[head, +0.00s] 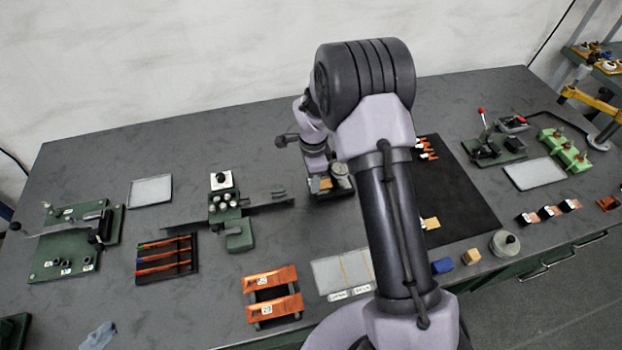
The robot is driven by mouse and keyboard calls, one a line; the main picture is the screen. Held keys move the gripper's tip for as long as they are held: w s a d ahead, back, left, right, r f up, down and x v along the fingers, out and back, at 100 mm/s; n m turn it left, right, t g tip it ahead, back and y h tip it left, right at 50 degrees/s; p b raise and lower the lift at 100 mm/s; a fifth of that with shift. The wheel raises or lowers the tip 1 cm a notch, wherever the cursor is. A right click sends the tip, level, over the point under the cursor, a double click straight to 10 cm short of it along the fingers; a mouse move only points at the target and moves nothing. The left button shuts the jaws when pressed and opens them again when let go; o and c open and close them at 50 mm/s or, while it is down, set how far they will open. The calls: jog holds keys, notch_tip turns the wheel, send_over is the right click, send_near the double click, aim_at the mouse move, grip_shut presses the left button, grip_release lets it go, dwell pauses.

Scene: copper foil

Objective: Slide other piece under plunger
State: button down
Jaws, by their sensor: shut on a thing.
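My gripper (319,176) points down at the middle of the bench, at a small dark gauge stand (344,187) with a round dial-like top (340,168). It is shut on a small copper-tan piece (325,184), which shows at its tip beside the stand. The plunger cannot be made out at this size, so I cannot tell whether the piece is under it. Another tan piece (431,223) lies on the black mat (462,205), right of my arm.
Orange racks (272,281) and a pale tray (330,272) lie in front. A green fixture (233,230) with a dark bar stands left of my gripper. Blue (442,266) and tan (471,257) blocks sit near the front edge. Red-tipped tools (427,150) lie on the mat.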

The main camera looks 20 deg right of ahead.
aim_at(326, 184)
jog(key=shift+d, duration=1.95)
dwell(1.4)
jog(key=shift+f+b, duration=0.15)
jog(key=shift+b, duration=0.3)
dwell(0.6)
jog(key=c, duration=1.3)
grip_release()
jog(key=shift+c, duration=0.2)
jog(key=shift+r+p, duration=0.75)
jog(key=shift+r, duration=0.85)
jog(key=shift+o, duration=0.4)
